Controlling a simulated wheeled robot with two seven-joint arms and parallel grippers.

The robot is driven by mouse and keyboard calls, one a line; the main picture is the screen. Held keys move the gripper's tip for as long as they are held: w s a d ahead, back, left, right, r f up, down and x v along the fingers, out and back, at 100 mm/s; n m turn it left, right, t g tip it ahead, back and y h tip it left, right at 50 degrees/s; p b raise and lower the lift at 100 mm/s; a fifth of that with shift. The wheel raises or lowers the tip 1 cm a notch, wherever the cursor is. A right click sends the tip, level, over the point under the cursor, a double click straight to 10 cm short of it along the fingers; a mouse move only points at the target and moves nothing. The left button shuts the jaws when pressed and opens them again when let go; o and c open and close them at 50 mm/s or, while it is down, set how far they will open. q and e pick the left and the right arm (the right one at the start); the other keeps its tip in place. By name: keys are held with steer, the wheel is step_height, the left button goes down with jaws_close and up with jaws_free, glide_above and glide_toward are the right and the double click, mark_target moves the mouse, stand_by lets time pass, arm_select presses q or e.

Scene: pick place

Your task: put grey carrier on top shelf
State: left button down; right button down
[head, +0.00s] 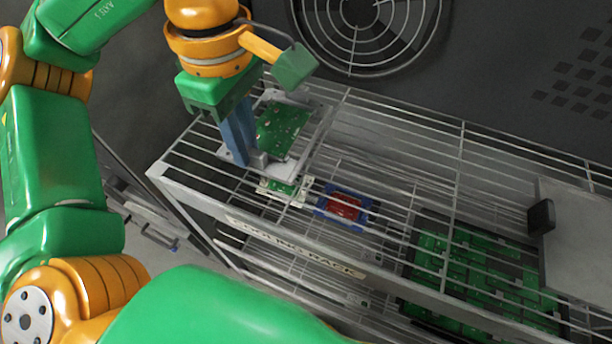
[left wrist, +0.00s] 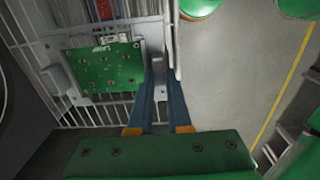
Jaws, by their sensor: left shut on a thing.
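The grey carrier (head: 284,168) holds a green circuit board (head: 281,130) and is at the left end of the wire rack's top shelf. I cannot tell whether it rests on the wires or is just above them. My left gripper (head: 246,160) is shut on the carrier's near left edge. In the left wrist view the carrier (left wrist: 153,70) is between the blue fingers of my left gripper (left wrist: 160,82), with its green board (left wrist: 105,68) to the left. My right gripper is not in view.
The wire rack (head: 400,150) has a label on its front rail. Through the wires, a blue and red item (head: 343,206) and large green boards (head: 470,265) show lower down. A grey box (head: 580,235) stands at the right. A fan grille (head: 365,25) is behind. The top shelf's middle looks clear.

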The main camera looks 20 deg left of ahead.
arm_select(q)
steer(key=w+d+f, duration=0.1)
steer(key=f, duration=0.1)
steer(key=w+d+f, duration=0.1)
steer(key=d, duration=0.1)
steer(key=w+d+f, duration=0.1)
steer(key=d+f, duration=0.1)
steer(key=shift+w+d+f+b, duration=0.15)
steer(key=shift+w+f+b, duration=0.2)
steer(key=f, duration=0.1)
steer(key=f+p, duration=0.1)
steer(key=f, duration=0.1)
steer(key=shift+w+d+f, duration=0.25)
steer(key=shift+w+d, duration=0.1)
steer(key=shift+d, duration=0.05)
steer(key=shift+f, duration=0.4)
steer(key=shift+f, duration=0.15)
steer(key=shift+f, duration=0.1)
steer(key=c, duration=0.8)
jaws_free()
steer(key=shift+c, duration=0.2)
